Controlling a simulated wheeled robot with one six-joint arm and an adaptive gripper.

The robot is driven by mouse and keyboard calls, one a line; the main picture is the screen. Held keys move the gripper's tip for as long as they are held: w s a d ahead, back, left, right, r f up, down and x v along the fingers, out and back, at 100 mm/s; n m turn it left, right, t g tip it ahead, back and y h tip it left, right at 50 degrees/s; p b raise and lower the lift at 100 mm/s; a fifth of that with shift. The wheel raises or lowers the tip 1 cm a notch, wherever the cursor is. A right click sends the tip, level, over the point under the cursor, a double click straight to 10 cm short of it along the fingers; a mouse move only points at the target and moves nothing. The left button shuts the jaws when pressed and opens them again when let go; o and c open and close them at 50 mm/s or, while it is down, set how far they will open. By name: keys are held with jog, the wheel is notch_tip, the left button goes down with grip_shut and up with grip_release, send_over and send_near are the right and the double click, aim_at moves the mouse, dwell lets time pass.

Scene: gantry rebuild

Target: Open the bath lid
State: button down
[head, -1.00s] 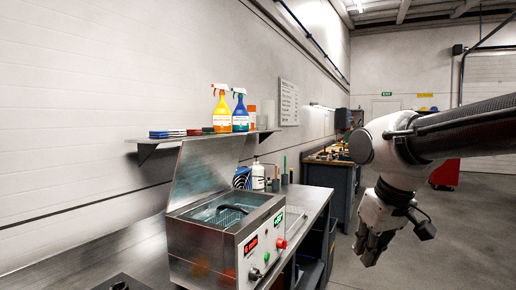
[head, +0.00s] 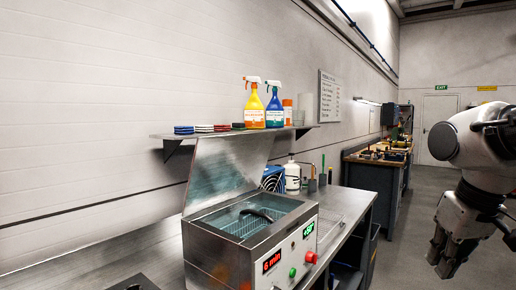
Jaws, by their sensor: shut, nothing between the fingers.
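The metal bath (head: 235,255) stands on the steel bench at the lower middle of the head view. Its lid (head: 225,172) is raised and leans back at the rear left edge, so the bath is open. A basket with a dark handle (head: 257,215) sits inside the bath. The front panel has a red display reading "6 min", a green display, a green button and a red knob. My gripper (head: 440,262) hangs pointing down at the right, over the floor, well apart from the bath. Its fingers are shut and empty.
A wall shelf (head: 290,130) above the bath holds a yellow spray bottle (head: 255,110), a blue spray bottle (head: 275,110) and pads. A white bottle (head: 292,178) stands behind the bath. A wooden-topped workbench (head: 375,158) is farther back. The floor at right is free.

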jog(key=w+a+r+m+t+y, duration=0.1)
jog(key=w+a+r+m+y, duration=0.2)
jog(key=w+a+r+m, duration=0.35)
jog(key=w+a+r+m+t+y, duration=0.1)
jog(key=w+a+r+m+y, duration=0.25)
jog(key=w+a, duration=0.6)
jog(key=w+a+r+m+t+y, duration=0.4)
jog(key=a+r+m, duration=0.55)
jog(key=m, duration=0.65)
jog(key=g, duration=0.2)
send_near(241, 153)
jog(key=f+x, duration=0.1)
jog(key=x, duration=0.3)
jog(key=shift+w+a+r+h, duration=0.1)
jog(key=shift+a+r+h, duration=0.15)
jog(key=shift+r+h, duration=0.1)
